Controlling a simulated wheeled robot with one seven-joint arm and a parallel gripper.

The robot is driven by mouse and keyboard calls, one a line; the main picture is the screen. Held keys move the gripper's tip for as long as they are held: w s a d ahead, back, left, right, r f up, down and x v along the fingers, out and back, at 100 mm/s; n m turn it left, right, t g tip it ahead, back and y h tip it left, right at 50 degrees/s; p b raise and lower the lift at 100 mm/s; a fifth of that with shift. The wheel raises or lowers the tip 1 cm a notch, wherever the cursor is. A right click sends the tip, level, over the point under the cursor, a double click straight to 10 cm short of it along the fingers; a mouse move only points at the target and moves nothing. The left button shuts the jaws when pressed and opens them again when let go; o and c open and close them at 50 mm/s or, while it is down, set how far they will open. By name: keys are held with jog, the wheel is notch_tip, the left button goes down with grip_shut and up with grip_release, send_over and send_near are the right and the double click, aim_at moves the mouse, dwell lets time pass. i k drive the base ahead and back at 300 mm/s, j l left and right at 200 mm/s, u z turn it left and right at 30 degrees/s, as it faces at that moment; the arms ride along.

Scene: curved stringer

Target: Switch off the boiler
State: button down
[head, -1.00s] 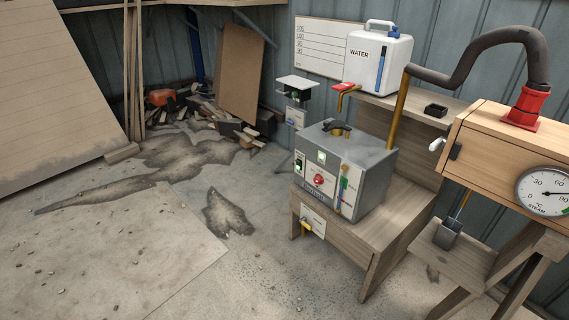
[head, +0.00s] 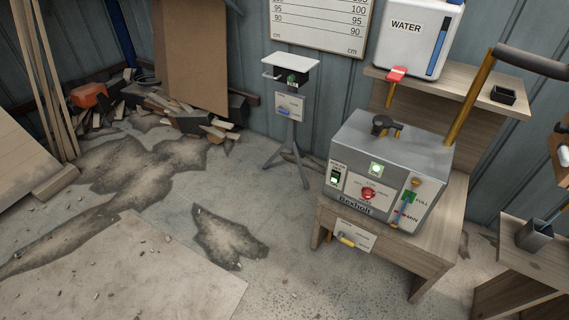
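The boiler (head: 385,160) is a grey metal box marked "Bexholt", on a low wooden stand (head: 440,245). On its front, a rocker switch (head: 336,177) at the left shows a green glow. A level gauge marked FULL and MIN (head: 404,208) is at the right. A dark cap or valve (head: 384,126) sits on top. My gripper is not in view.
A white water tank (head: 415,35) stands on a shelf behind the boiler. A small stand with a tilted plate (head: 290,66) is left of it. Wood scraps (head: 185,115) lie at the back left. The concrete floor in front is mostly clear.

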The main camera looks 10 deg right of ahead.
aim_at(335, 177)
jog(key=i+j+u, duration=0.2)
jog(key=i+j, duration=0.95)
jog(key=i, duration=0.1)
